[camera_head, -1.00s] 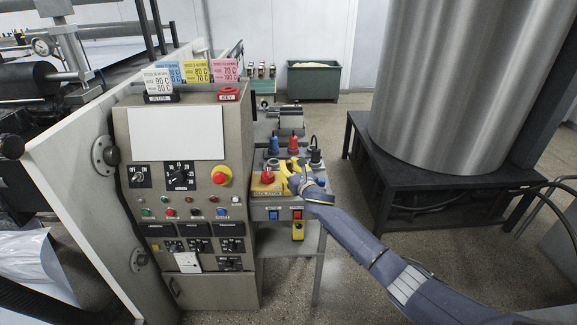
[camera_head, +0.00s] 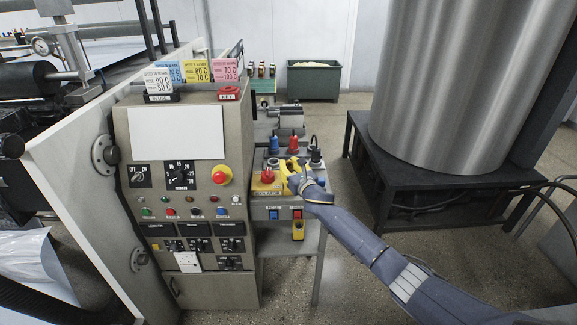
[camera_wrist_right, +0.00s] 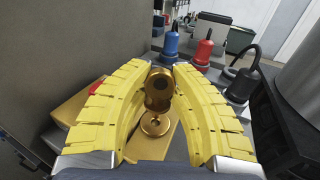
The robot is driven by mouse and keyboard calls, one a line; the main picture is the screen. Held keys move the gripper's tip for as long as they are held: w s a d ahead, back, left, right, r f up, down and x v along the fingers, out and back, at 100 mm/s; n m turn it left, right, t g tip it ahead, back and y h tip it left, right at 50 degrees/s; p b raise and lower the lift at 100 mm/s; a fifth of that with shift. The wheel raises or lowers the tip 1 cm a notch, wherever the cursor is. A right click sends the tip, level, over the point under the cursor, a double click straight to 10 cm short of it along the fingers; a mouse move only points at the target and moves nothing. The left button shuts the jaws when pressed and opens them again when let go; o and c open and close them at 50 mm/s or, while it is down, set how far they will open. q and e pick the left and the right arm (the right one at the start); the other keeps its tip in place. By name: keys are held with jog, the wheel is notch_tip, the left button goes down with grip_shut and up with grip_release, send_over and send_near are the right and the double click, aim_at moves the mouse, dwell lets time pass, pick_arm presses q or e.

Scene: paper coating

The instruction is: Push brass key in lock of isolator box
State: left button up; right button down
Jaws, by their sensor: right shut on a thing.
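My right gripper (camera_head: 290,175) has yellow fingers and hovers over the isolator box (camera_head: 265,193), a yellow box with a red knob (camera_head: 267,176) on the small bench. In the right wrist view the fingers (camera_wrist_right: 160,95) are closed around the brass key (camera_wrist_right: 158,88). The round brass lock (camera_wrist_right: 155,124) with a dark centre shows just below the key, on the yellowish box top (camera_wrist_right: 152,146). The key looks close to the lock. I cannot tell whether they touch. My fingers hide part of the box. My left gripper is out of view.
Behind the box stand a blue plug (camera_head: 272,146), a red plug (camera_head: 293,145) and a black plug (camera_head: 315,152) with a cable. A tall control cabinet (camera_head: 150,190) is close on the left. A large steel drum (camera_head: 450,80) on a dark stand is on the right.

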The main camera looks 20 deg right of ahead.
aim_at(289, 170)
jog(key=shift+f, duration=1.8)
dwell(0.4)
jog(key=c, duration=1.2)
grip_release()
jog(key=s, duration=0.4)
jog(key=s+d, duration=0.1)
jog(key=s, duration=0.7)
jog(key=shift+d+r, duration=0.1)
jog(key=shift+d, duration=0.3)
